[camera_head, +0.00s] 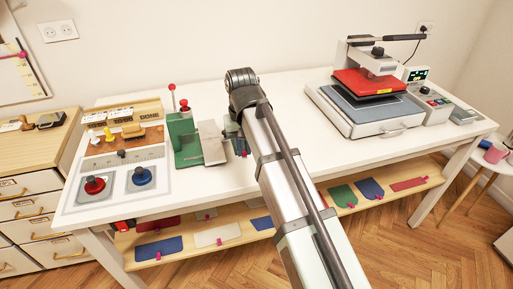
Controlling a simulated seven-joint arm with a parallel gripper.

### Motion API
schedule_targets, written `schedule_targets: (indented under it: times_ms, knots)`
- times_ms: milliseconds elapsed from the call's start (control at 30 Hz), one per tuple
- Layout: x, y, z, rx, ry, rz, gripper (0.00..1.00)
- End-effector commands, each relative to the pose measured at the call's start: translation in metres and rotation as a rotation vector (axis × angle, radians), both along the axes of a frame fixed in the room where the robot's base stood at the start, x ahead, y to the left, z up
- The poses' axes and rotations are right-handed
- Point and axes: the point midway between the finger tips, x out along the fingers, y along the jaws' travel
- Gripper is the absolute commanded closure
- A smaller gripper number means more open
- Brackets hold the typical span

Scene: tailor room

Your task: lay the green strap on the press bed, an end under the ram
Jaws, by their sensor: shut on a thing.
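The green hand press (181,133), with red-knobbed levers, stands left of centre on the white table. A pale grey block or plate (211,142) is at its right side; I cannot tell which part is the ram. My gripper (236,133) is just right of this plate, partly hidden by my own arm. It is shut on the green strap (230,127), of which only a small dark green bit shows, with a magenta tag (245,154) hanging below. I cannot tell whether the strap touches the press bed.
A heat press (370,85) with a red upper plate stands at the right. A board with red and blue knobs (118,181) lies at the left. Tagged coloured pieces, one green (342,196), lie on the lower shelf. The table between gripper and heat press is clear.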

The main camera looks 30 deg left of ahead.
Motion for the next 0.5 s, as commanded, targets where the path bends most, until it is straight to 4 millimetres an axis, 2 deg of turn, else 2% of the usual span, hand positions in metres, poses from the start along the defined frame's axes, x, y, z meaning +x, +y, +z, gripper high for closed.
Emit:
schedule_targets:
  times_ms: [33,200,333,500]
  knots:
    - [-0.009,0.012,-0.001,0.000,0.000,0.008,1.00]
    - [-0.035,0.040,-0.005,0.000,0.000,0.021,1.00]
    - [-0.048,0.053,-0.006,0.000,0.000,0.025,1.00]
    - [-0.055,0.059,-0.008,0.000,0.000,0.027,1.00]
